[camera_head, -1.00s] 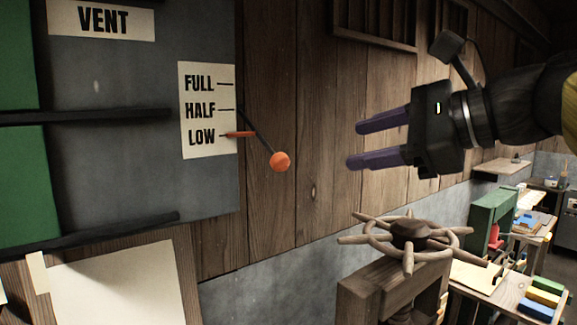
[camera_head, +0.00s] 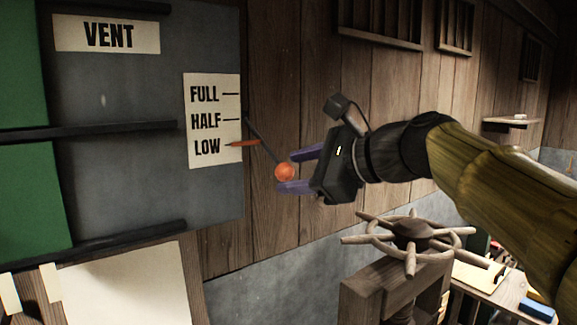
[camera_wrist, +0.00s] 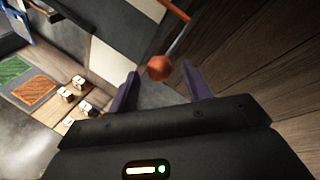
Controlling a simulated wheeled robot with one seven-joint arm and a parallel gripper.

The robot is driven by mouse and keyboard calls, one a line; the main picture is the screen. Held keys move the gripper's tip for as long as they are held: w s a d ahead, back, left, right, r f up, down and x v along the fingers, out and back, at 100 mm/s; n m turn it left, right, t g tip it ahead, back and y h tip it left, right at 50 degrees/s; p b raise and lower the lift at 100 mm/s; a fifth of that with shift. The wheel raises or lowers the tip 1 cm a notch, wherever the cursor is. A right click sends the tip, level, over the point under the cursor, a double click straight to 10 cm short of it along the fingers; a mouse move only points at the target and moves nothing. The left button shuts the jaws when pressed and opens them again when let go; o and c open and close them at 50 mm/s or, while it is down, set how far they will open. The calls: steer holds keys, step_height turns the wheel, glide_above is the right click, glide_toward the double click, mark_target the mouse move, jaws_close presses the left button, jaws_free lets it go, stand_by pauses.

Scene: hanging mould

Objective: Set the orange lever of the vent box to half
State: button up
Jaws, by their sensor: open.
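The grey vent box (camera_head: 110,85) hangs on the plank wall at the left, with a FULL, HALF, LOW scale (camera_head: 213,135) on its right side. Its orange pointer (camera_head: 243,144) is at LOW. The lever is a dark rod ending in an orange knob (camera_head: 284,172), slanting down to the right. My gripper (camera_head: 297,170) is open, its purple fingers around the knob in the head view, one above and one below. In the wrist view the knob (camera_wrist: 159,67) shows between the fingertips (camera_wrist: 160,80); I cannot tell whether either finger touches it.
A wooden spoked wheel (camera_head: 410,240) on a wooden stand is below my gripper. A bench with a blue block (camera_head: 538,309) is at the lower right. A pale sheet (camera_head: 125,285) is below the vent box. Open space lies above my gripper.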

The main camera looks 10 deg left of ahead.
mark_target(261, 142)
steer(key=p+x, duration=0.1)
steer(key=x, duration=0.3)
steer(key=shift+w+a, duration=0.1)
jaws_close()
